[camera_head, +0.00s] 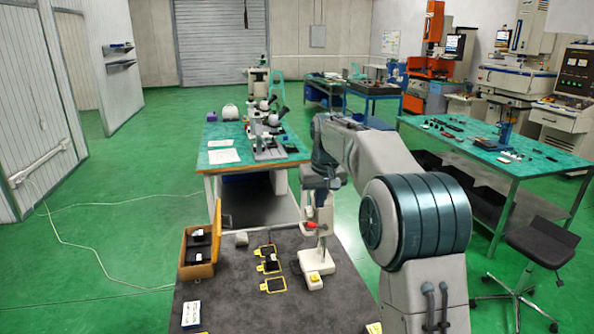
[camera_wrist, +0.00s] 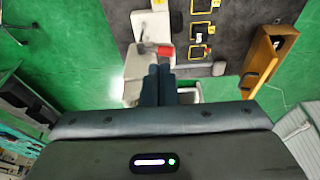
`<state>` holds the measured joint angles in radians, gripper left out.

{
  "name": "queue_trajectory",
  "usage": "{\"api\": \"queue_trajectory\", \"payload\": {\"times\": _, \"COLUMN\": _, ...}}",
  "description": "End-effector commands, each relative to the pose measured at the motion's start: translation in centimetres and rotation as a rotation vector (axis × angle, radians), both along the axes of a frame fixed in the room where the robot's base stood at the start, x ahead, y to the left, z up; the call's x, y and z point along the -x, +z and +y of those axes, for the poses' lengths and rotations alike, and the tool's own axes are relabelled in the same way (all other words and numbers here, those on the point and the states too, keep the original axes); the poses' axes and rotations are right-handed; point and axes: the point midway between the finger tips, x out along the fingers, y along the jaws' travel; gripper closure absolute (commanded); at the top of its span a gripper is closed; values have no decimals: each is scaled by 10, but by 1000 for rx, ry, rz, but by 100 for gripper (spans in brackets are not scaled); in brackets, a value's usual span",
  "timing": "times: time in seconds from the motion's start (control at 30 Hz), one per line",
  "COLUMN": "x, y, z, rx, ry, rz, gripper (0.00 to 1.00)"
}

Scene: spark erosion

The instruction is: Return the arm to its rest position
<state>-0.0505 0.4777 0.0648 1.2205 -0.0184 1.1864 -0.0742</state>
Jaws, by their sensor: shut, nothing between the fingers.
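My gripper (camera_head: 322,200) hangs fingers-down from my raised, bent arm, above the far edge of the dark grey work table (camera_head: 230,295). In the wrist view its two dark fingers (camera_wrist: 159,70) are together with nothing between them. A white stand device with a red part (camera_head: 311,225) stands on the table just below and in front of the gripper. The red part also shows near the fingertips in the wrist view (camera_wrist: 166,51). Whether the fingers touch the device cannot be told.
An open wooden box (camera_head: 199,268) and yellow-framed pieces (camera_head: 270,258) lie on the table. A green-topped table with microscopes (camera_head: 267,130) stands behind. Another bench (camera_head: 500,150) and a black stool (camera_head: 542,243) stand right. Green floor at left is mostly clear, with a cable.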

Motion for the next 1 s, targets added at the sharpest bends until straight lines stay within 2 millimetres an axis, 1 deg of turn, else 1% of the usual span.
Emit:
{"api": "queue_trajectory", "payload": {"times": 0.03, "x": 17, "y": 4, "z": -4, "rx": 2, "ry": -7, "rz": -6, "gripper": 100}}
{"api": "queue_trajectory", "payload": {"times": 0.23, "x": 79, "y": 11, "z": -17, "rx": 8, "ry": -36, "rz": -21, "gripper": 100}}
{"api": "queue_trajectory", "payload": {"times": 0.47, "x": 156, "y": 4, "z": -31, "rx": 11, "ry": -71, "rz": -37, "gripper": 100}}
{"api": "queue_trajectory", "payload": {"times": 0.5, "x": 170, "y": 0, "z": -34, "rx": 11, "ry": -77, "rz": -39, "gripper": 100}}
{"api": "queue_trajectory", "payload": {"times": 0.63, "x": 215, "y": -13, "z": -41, "rx": 10, "ry": -98, "rz": -49, "gripper": 100}}
{"api": "queue_trajectory", "payload": {"times": 0.77, "x": 260, "y": -32, "z": -47, "rx": 7, "ry": -119, "rz": -57, "gripper": 100}}
{"api": "queue_trajectory", "payload": {"times": 0.8, "x": 274, "y": -39, "z": -49, "rx": 6, "ry": -126, "rz": -60, "gripper": 100}}
{"api": "queue_trajectory", "payload": {"times": 0.87, "x": 295, "y": -50, "z": -51, "rx": 3, "ry": -135, "rz": -65, "gripper": 100}}
{"api": "queue_trajectory", "payload": {"times": 0.9, "x": 308, "y": -58, "z": -53, "rx": 2, "ry": -142, "rz": -67, "gripper": 100}}
{"api": "queue_trajectory", "payload": {"times": 1.0, "x": 337, "y": -78, "z": -56, "rx": -2, "ry": -155, "rz": -72, "gripper": 100}}
